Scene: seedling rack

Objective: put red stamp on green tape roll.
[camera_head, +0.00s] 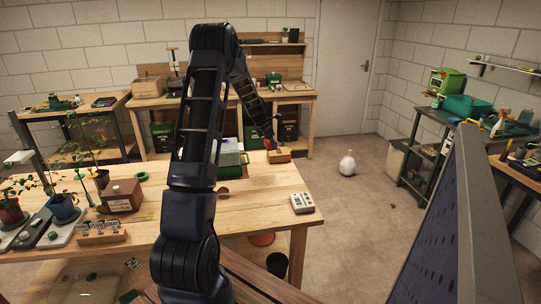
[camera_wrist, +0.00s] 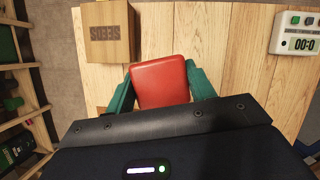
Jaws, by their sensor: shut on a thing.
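My gripper (camera_wrist: 160,86) is shut on the red stamp (camera_wrist: 159,82), with its green fingers on either side of it in the wrist view. In the head view the red stamp (camera_head: 267,144) is small and partly hidden at the end of my arm, over the far right part of the wooden table. The green tape roll (camera_head: 142,177) looks like a small green ring lying on the left part of the table, behind the brown box. It does not show in the wrist view.
A wooden seeds box (camera_wrist: 108,33) stands close to my gripper. A green-and-white case (camera_head: 230,160) stands left of the red stamp. A white timer (camera_head: 303,203) lies near the right edge. A brown box (camera_head: 121,196) and potted plants (camera_head: 62,208) crowd the left side.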

